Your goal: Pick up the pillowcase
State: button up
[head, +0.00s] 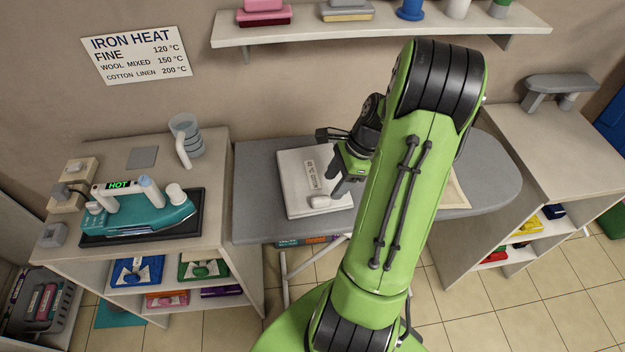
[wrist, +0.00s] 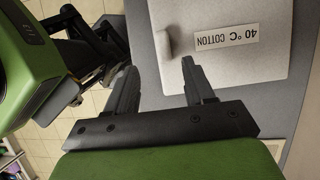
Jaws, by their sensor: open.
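A flat white square cloth (head: 297,190), which looks like the pillowcase, lies on the grey ironing board (head: 250,160). Its label reads 40 °C COTTON, and a small pale raised tab (head: 320,202) sits near its front edge. In the wrist view the cloth (wrist: 255,62) is just beyond the fingertips, with the tab (wrist: 168,42) near the space between them. My gripper (head: 346,185) is open and empty, near the cloth's right side in the head view. Its two fingers also show in the wrist view (wrist: 160,72). I cannot tell its exact height above the cloth.
A teal iron (head: 140,215) marked HOT stands on a dark rest on the left cabinet (head: 215,215). A cream flat item (head: 458,192) lies on the board, partly hidden by my arm. A shelf (head: 380,30) with several items hangs above. A right cabinet (head: 540,140) stands beyond the board.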

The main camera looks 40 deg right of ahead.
aim_at(322, 198)
jog(key=x, duration=0.4)
jog(key=b+x, duration=0.1)
jog(key=x, duration=0.2)
jog(key=shift+w+d+f, duration=0.1)
jog(key=shift+w, duration=0.2)
jog(key=shift+s, duration=0.1)
grip_shut()
